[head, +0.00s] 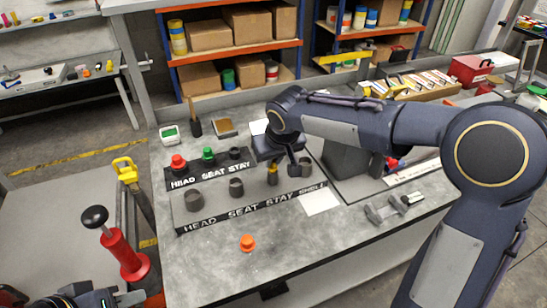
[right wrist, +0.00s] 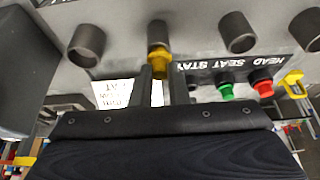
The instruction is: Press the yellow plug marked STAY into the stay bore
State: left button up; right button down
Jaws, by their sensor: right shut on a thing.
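The yellow plug (head: 272,168) is between the fingers of my right gripper (head: 280,167), which is shut on it. The plug is over the stay bore (head: 272,180), third from the left on the grey block (head: 252,201) lettered HEAD, SEAT, STAY, SHELL. In the right wrist view the yellow plug (right wrist: 158,62) lines up with the stay bore (right wrist: 157,32) and its end meets or overlaps the rim. I cannot tell how deep it sits. Any STAY mark on the plug is not legible. My left gripper (head: 104,299) is at the bottom left, cut by the frame edge.
Head (head: 194,201), seat (head: 236,187) and shell (head: 306,166) bores flank the work. A black rack (head: 210,173) behind holds a red plug (head: 178,163) and a green plug (head: 208,154). An orange plug (head: 247,243) lies on the bench front.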

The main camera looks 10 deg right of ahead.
jog(key=shift+f+b, duration=0.4)
jog(key=shift+f, duration=0.2)
jog(key=c, duration=1.3)
grip_release()
jog(key=shift+r, duration=0.1)
jog(key=shift+r, duration=0.15)
jog(key=v, duration=0.7)
jog(key=shift+s+r, duration=0.15)
jog(key=shift+r, duration=0.1)
